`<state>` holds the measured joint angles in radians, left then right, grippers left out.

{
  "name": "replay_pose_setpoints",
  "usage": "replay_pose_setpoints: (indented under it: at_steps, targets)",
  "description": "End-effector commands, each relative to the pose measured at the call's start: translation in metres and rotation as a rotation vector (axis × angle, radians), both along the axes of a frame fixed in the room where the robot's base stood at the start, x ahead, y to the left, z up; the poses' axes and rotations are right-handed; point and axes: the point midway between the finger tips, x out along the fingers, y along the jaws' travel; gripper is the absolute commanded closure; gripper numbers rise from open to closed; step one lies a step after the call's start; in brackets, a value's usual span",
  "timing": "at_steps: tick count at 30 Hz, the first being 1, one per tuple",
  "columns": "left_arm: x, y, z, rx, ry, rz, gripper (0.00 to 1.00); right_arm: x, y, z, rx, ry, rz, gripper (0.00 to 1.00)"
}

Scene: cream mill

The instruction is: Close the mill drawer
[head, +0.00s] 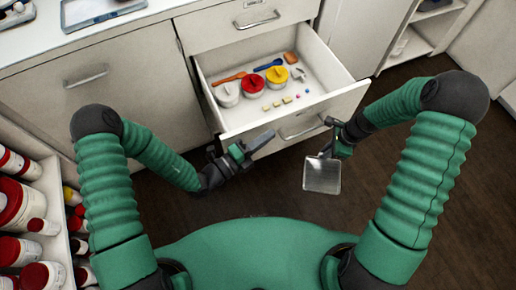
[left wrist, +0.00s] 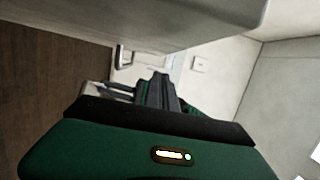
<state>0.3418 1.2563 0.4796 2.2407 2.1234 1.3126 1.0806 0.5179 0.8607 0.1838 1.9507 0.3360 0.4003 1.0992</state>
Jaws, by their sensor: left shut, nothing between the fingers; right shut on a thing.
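The mill drawer (head: 350,103) is a white drawer pulled out of the cabinet, with a bar handle (head: 300,131) on its front. My left gripper (head: 262,142) is shut and empty, close to the drawer front on its left part; whether it touches cannot be told. It also shows in the left wrist view (left wrist: 157,90), below a large pale panel. My right gripper (head: 327,150) is in front of the drawer's right part, shut on a grey metal scoop (head: 322,175) with a flat square end, which hangs over the floor.
In the drawer lie a white pot (head: 227,95), a red pot (head: 252,85), a yellow pot (head: 277,76), spoons and small pieces. A shut drawer (head: 250,20) is above it. A crate of red-capped bottles (head: 50,185) stands at left. The wooden floor at right is clear.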

Motion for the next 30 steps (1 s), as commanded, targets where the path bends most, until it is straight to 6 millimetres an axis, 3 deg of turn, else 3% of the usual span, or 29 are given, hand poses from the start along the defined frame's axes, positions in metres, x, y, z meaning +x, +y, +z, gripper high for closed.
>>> replay_pose_setpoints:
  at_steps: [6, 22, 30]
  targets:
    - [0.021, 0.008, 0.0, -0.001, -0.002, -0.002, 1.0, 0.0, 0.0, -0.007, 0.0, 0.0, 0.001, 1.0]
    - [0.029, 0.011, 0.001, 0.0, -0.002, 0.0, 1.0, 0.0, 0.0, -0.005, 0.0, 0.0, 0.001, 1.0]
    - [0.068, 0.027, 0.002, 0.001, -0.004, 0.004, 1.0, 0.0, 0.0, 0.002, 0.0, 0.0, 0.001, 1.0]
